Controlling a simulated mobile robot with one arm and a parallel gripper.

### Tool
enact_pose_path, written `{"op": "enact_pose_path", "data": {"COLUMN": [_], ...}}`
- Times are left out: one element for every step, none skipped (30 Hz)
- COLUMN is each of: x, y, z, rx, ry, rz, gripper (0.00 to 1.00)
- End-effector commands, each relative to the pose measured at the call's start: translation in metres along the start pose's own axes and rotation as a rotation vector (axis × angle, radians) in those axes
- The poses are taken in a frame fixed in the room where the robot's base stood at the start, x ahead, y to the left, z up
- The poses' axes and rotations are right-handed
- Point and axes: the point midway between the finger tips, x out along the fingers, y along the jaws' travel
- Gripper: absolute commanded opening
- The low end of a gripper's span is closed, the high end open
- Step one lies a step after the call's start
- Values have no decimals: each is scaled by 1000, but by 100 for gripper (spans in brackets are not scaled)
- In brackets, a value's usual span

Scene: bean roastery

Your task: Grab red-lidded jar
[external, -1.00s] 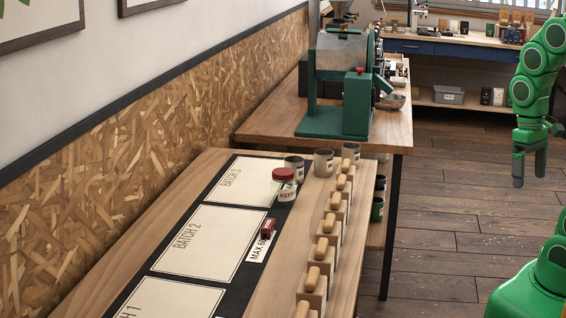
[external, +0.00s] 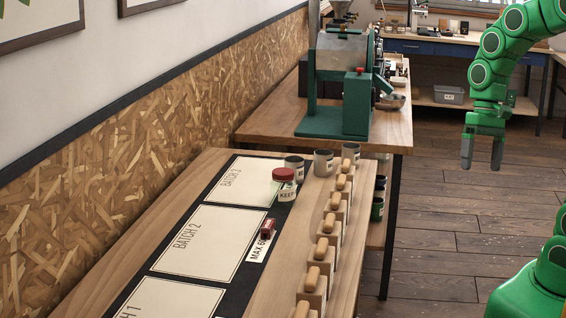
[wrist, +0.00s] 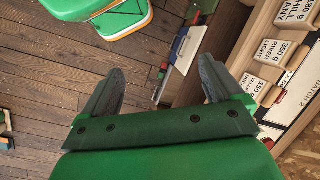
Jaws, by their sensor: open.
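The red-lidded jar (external: 284,186) is a clear jar with a red lid and a white "KEEP" label. It stands upright on the dark mat of the near table, by the corner of the "BATCH 3" panel. My gripper (external: 482,160) hangs over the floor to the right of the tables, well apart from the jar, fingers pointing down. In the wrist view my gripper (wrist: 160,85) is open, with nothing between its fingers.
Wooden-handled blocks (external: 322,250) line the near table's right edge. Grey cups (external: 323,162) stand behind the jar. A green roaster (external: 340,90) stands on the table behind. The floor (external: 440,230) on the right is clear.

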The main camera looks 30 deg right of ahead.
Motion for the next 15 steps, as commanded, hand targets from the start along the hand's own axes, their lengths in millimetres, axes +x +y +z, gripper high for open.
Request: {"op": "enact_pose_path", "data": {"x": [0, 0, -1, -2, -3, -3, -3, -3, -4, -4, -4, -4, -5, -5, -5], "y": [-9, -14, -22, -27, -32, -39, -44, -50, -57, -62, -67, -74, -79, -84, -91], "z": [-9, -14, -21, -26, -31, -38, -43, -48, -54, -60, -65, -73, -78, -83, -90], "rx": [20, 33, 51, 62, 76, 94, 107, 122, 139, 153, 166, 184, 199, 212, 231], "ry": [-13, -19, -24, -28, -33, -42, -49, -56, -63, -69, -75, -84, -91, -97, -108], "rz": [-19, -31, -49, -61, -74, -90, -101, -114, -129, -142, -154, -169, -182, -193, -209], "gripper": [94, 94, 94, 94, 94, 94, 94, 94, 94, 94, 94, 94, 94, 94, 94]}}
